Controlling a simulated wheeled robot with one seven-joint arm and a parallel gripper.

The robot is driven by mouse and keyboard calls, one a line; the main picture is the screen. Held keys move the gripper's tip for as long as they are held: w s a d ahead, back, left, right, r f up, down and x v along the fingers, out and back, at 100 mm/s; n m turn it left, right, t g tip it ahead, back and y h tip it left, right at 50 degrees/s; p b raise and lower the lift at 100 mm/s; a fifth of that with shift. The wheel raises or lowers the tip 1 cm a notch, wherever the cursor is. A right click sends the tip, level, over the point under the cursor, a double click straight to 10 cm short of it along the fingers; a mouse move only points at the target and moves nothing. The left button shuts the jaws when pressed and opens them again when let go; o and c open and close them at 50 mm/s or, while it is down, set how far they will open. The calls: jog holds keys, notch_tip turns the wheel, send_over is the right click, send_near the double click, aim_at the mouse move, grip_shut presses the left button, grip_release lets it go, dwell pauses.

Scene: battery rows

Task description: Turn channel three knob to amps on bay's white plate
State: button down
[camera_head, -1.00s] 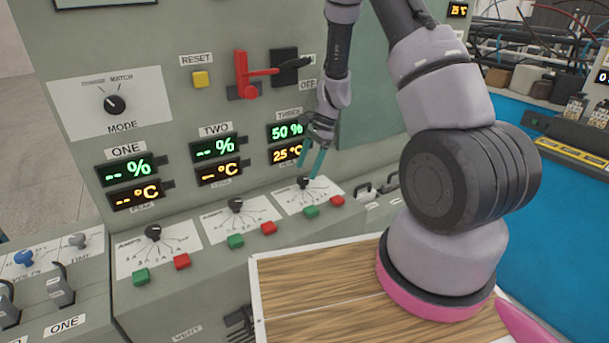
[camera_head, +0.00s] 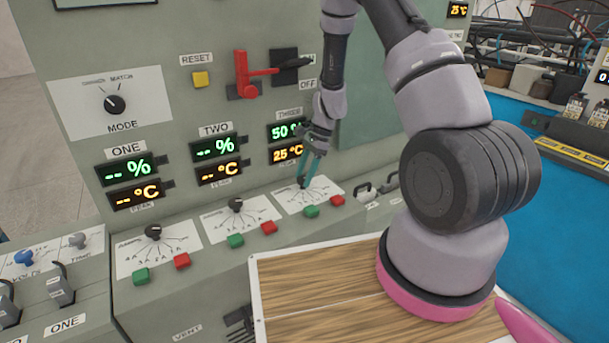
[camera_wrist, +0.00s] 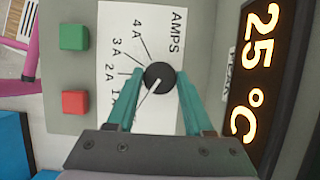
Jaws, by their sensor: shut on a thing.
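The channel three knob is a round black dial (camera_wrist: 159,77) on a white plate (camera_wrist: 115,19) printed AMPS with marks 4A, 3A, 2A and 1A. In the wrist view its pale pointer line slants toward the lower left, near the 1A side. My gripper (camera_wrist: 157,84) has its teal fingers on both sides of the knob and is shut on it. In the head view my gripper (camera_head: 308,180) reaches down to the knob on the third plate (camera_head: 322,190), under the display marked THREE. The fingers partly hide the knob there.
A green button (camera_wrist: 74,37) and a red button (camera_wrist: 75,103) sit beside the plate. The channel two knob (camera_head: 235,204) and channel one knob (camera_head: 153,232) are to the left. The lit THREE display (camera_head: 287,152) stands close behind my fingers. A wooden board (camera_head: 330,290) lies in front.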

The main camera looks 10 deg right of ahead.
jog(key=shift+m, duration=0.3)
jog(key=m+t, duration=0.1)
jog(key=m, duration=0.1)
jog(key=m+t, duration=0.1)
jog(key=m, duration=0.2)
jog(key=shift+s+m, duration=0.2)
jog(key=shift+m, duration=0.1)
jog(key=m+t, duration=0.1)
jog(key=m, duration=0.1)
jog(key=m+t+h, duration=0.1)
jog(key=m, duration=0.2)
jog(key=shift+s, duration=0.1)
jog(key=shift+m, duration=0.4)
jog(key=shift+c, duration=1.4)
grip_release()
jog(key=shift+r, duration=0.1)
jog(key=v, duration=1)
jog(key=shift+s+r, duration=0.25)
jog(key=shift+s, duration=0.05)
